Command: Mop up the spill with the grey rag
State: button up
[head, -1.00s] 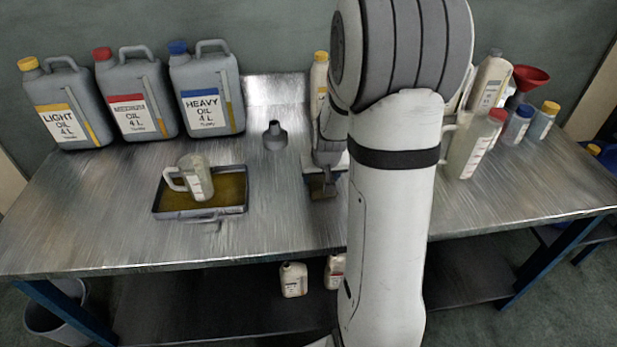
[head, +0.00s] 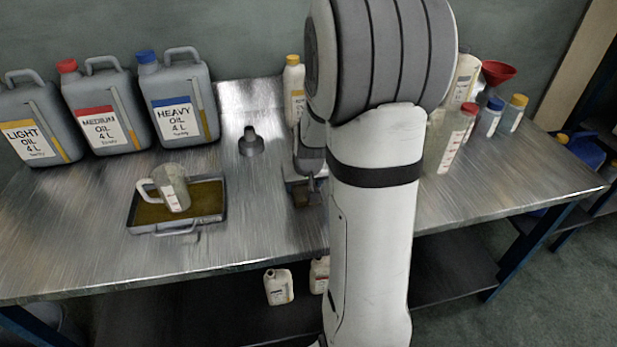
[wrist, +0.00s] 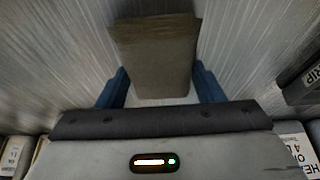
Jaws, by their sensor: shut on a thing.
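The rag (wrist: 155,58) is a grey-brown folded block in the wrist view. It is between the two blue fingers of my gripper (wrist: 160,88), which is shut on it. In the head view, my gripper (head: 304,186) is low over the metal bench, right of the drip tray and partly hidden by my arm. The rag's lower end shows there as a small brown patch (head: 301,198) close to the bench top; I cannot tell whether it touches. No spill shows clearly on the bench; part of the surface is hidden behind my arm.
A drip tray (head: 136,229) of brown oil holds a measuring jug (head: 174,188). Oil canisters (head: 178,100) stand at the back left, with a dark nozzle-shaped piece (head: 250,142) beside them. Bottles and a red funnel (head: 497,72) stand on the right. The front-left bench is clear.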

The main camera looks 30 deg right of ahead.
notch_tip(320, 180, up, 7)
jog(key=p, duration=0.4)
jog(key=shift+p, duration=0.4)
